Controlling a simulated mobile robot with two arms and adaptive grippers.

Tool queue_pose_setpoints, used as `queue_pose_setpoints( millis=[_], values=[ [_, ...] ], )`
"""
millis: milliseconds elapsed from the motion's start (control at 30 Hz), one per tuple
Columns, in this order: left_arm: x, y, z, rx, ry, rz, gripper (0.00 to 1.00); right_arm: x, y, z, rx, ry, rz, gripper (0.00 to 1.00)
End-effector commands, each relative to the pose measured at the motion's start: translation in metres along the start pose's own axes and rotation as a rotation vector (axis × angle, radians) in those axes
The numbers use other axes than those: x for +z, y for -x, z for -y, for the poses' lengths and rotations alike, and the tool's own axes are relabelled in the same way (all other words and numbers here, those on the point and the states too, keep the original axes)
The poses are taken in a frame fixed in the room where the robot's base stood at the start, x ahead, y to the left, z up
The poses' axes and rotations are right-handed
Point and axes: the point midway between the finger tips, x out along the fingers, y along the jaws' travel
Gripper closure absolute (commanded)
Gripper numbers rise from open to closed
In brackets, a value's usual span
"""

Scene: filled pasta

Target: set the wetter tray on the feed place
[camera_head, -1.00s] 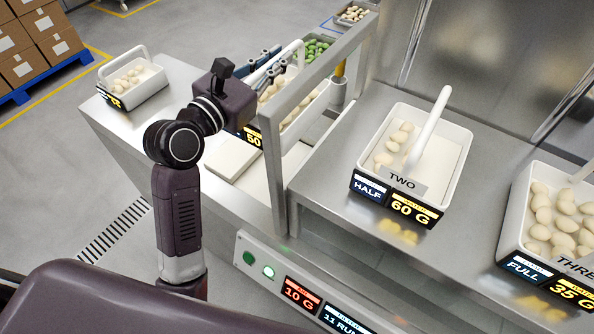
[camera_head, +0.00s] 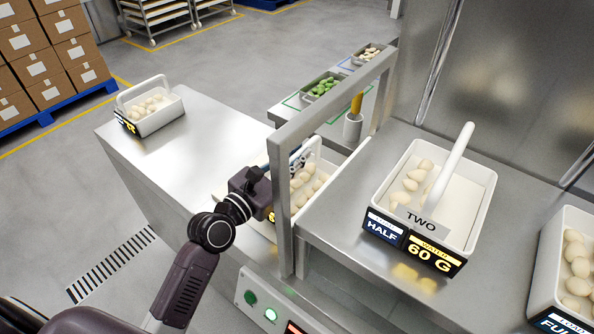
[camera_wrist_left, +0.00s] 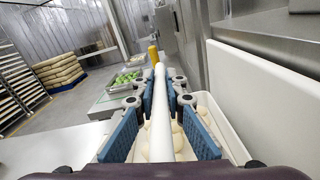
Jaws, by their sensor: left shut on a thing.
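My left gripper (camera_head: 300,158) is shut on the handle of a white tray (camera_head: 334,179) of pale filled pasta. The wrist view shows the white handle (camera_wrist_left: 160,110) between the blue finger pads. The tray is behind the steel frame, at the counter section left of the raised shelf; I cannot tell if it rests there or hangs just above. Its front label is mostly hidden by my arm and the frame post. Tray TWO (camera_head: 480,205), marked HALF and 60 G, stands on the raised shelf. My right gripper is out of view.
The steel frame (camera_head: 285,200) stands close beside my left wrist. Another pasta tray (camera_head: 150,118) is at the counter's far left. A fuller tray (camera_head: 545,265) is at the right edge. A cup with a yellow handle (camera_head: 353,128) stands behind. The left counter (camera_head: 205,135) has free room.

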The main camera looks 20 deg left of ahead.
Motion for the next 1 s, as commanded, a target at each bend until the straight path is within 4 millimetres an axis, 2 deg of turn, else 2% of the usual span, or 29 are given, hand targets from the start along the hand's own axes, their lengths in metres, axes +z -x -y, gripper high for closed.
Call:
queue_pose_setpoints(
  millis=[300,733,767,900,1000],
  values=[
    [-0.038,0.000,0.007,0.001,-0.003,0.001,1.00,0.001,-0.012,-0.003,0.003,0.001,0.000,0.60],
    [-0.045,0.000,0.008,0.003,0.000,0.003,1.00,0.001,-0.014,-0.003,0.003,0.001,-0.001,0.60],
    [-0.046,0.000,0.009,0.001,0.000,-0.001,0.87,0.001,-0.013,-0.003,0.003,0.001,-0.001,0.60],
    [-0.046,0.000,0.009,0.001,0.000,-0.001,0.72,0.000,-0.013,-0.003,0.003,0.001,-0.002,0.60],
    [-0.046,0.000,0.009,0.001,0.000,-0.001,0.72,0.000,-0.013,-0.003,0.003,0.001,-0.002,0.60]
  ],
)
